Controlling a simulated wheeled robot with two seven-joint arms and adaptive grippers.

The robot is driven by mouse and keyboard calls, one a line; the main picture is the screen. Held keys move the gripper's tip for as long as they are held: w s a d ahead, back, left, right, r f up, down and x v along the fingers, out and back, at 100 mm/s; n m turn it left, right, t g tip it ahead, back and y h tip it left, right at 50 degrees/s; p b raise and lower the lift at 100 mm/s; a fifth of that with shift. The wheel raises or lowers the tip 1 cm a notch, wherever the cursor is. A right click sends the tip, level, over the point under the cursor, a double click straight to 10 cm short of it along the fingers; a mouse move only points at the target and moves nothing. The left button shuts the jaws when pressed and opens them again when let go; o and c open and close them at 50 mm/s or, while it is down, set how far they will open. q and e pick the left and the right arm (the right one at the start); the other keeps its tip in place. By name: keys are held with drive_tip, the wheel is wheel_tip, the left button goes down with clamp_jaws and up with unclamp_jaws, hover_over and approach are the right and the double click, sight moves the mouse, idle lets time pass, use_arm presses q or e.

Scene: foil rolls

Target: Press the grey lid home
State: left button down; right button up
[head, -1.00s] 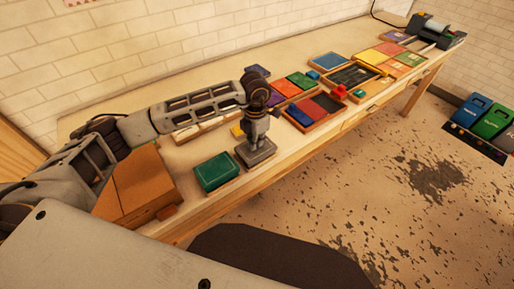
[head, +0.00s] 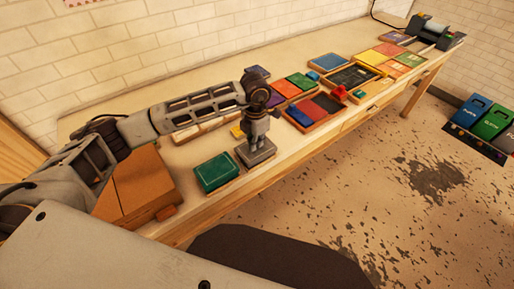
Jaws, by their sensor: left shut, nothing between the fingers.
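The grey lid (head: 262,155) sits on a small box near the front edge of the workbench. My left gripper (head: 255,143) is shut, points down and stands right over the lid, its tips at or very near the lid's top. Nothing shows between its fingers. The fingers hide part of the lid, and I cannot tell whether the lid is fully seated. My right gripper does not show.
A green-lidded box (head: 217,173) is close on the left of the grey lid. A brown carton (head: 142,183) stands farther left. Several coloured pads and trays (head: 314,109) lie to the right. The bench (head: 215,208) has its front edge close by.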

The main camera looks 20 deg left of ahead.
use_arm(q)
drive_tip(key=shift+s+f, duration=0.15)
wheel_tip(320, 180, up, 8)
drive_tip(key=p, duration=0.3)
drive_tip(key=shift+p, duration=0.3)
idle(1.0)
idle(0.6)
